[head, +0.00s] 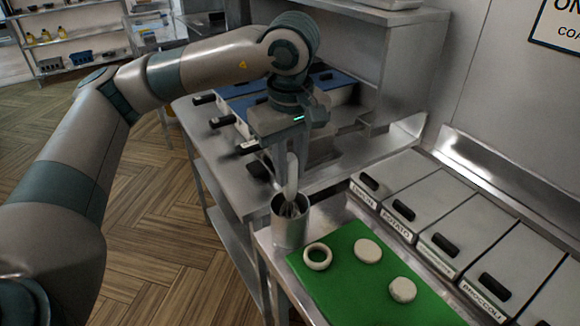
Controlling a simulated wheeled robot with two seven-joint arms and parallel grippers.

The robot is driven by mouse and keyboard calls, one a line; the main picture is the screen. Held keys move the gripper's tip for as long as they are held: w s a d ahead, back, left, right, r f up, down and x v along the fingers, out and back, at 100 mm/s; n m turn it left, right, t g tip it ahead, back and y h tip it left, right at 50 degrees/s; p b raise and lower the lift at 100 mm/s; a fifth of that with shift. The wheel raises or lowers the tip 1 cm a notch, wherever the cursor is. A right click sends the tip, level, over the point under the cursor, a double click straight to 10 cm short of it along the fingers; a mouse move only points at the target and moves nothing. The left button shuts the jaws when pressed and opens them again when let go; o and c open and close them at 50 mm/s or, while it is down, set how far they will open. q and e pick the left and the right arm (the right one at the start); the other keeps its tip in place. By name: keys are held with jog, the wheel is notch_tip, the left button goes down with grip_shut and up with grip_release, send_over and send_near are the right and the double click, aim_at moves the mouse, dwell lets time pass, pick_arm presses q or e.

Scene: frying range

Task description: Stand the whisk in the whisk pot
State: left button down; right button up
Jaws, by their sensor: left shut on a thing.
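The whisk (292,175) has a pale handle and thin wires, and it is upright. Its wire end is inside the mouth of the whisk pot (290,232), a grey metal cylinder at the near left corner of the counter. I cannot tell whether the whisk touches the pot's bottom. My left gripper (287,165) comes down from above and is shut on the whisk's handle, above the pot's rim. My right gripper is not in view.
Lidded, labelled bins (413,200) line the counter to the right. A fryer with blue-topped parts (247,87) stands behind my gripper. Wooden floor lies left.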

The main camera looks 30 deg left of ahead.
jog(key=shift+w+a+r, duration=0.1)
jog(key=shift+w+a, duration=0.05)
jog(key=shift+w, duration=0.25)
pick_arm(q)
jog(key=c, duration=1.5)
grip_release()
jog(key=shift+o, duration=0.2)
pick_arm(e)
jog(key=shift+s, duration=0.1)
